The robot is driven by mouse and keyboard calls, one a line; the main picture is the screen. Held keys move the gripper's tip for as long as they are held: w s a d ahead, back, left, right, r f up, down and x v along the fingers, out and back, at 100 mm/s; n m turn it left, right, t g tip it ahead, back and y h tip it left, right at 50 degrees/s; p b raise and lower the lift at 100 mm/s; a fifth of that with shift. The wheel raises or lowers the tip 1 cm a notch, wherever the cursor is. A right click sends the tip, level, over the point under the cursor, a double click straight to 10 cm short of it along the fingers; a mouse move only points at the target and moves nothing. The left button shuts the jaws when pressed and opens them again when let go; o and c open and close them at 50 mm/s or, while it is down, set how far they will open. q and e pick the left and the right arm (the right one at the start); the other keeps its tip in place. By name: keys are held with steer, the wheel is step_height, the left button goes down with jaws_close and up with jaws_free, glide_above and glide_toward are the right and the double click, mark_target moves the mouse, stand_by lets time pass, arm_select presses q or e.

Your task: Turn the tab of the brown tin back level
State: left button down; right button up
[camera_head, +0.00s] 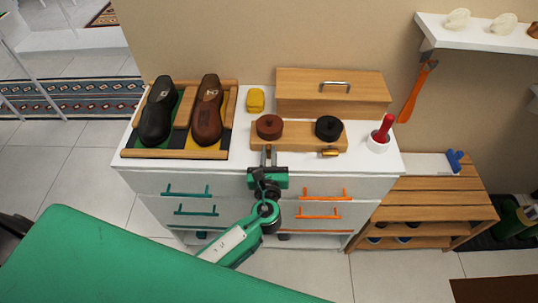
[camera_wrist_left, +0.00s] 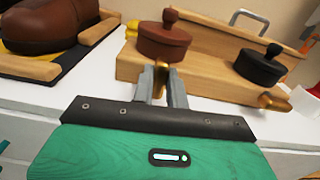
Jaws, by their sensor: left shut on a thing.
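The brown tin (camera_head: 270,126) with a knobbed lid sits at the left of a wooden block (camera_head: 299,137) on the white cabinet. It also shows in the wrist view (camera_wrist_left: 164,42). My left gripper (camera_head: 268,157) is at the block's front face, just below the brown tin. In the wrist view its fingers (camera_wrist_left: 162,84) are shut on the small brass tab (camera_wrist_left: 158,91), mostly hidden between them, so I cannot tell its tilt. The black tin (camera_head: 328,128) sits at the block's right, with a brass tab (camera_head: 330,153) in front of it.
To the left, a wooden tray (camera_head: 232,100) holds a black shoe (camera_head: 158,112) and a brown shoe (camera_head: 207,110). A yellow item (camera_head: 255,100) and a wooden box (camera_head: 333,90) stand behind. A red-handled tool (camera_head: 384,129) stands in a white cup at right.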

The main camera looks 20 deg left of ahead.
arm_select(q)
steer(key=n+b, duration=0.1)
steer(key=n, duration=0.1)
steer(key=n+b, duration=0.2)
steer(key=shift+a+f+n, duration=0.1)
steer(key=shift+f+n, duration=0.1)
steer(key=shift+n, duration=0.2)
steer(key=shift+n+b, duration=0.45)
steer(key=shift+n, duration=0.05)
steer(key=n+b, duration=0.5)
steer(key=n, duration=0.2)
steer(key=shift+s+a+f, duration=0.1)
steer(key=shift+f, duration=0.05)
arm_select(e)
steer(key=w+f, duration=0.5)
steer(key=w, duration=0.3)
arm_select(q)
steer(key=shift+n+b, duration=0.6)
steer(key=shift+n, duration=0.3)
steer(key=shift+n+b, duration=0.65)
steer(key=shift+n, duration=0.75)
arm_select(e)
steer(key=w+a+r, duration=0.2)
steer(key=w, duration=0.3)
steer(key=shift+a+r+t, duration=0.35)
steer(key=shift+r+t, duration=0.05)
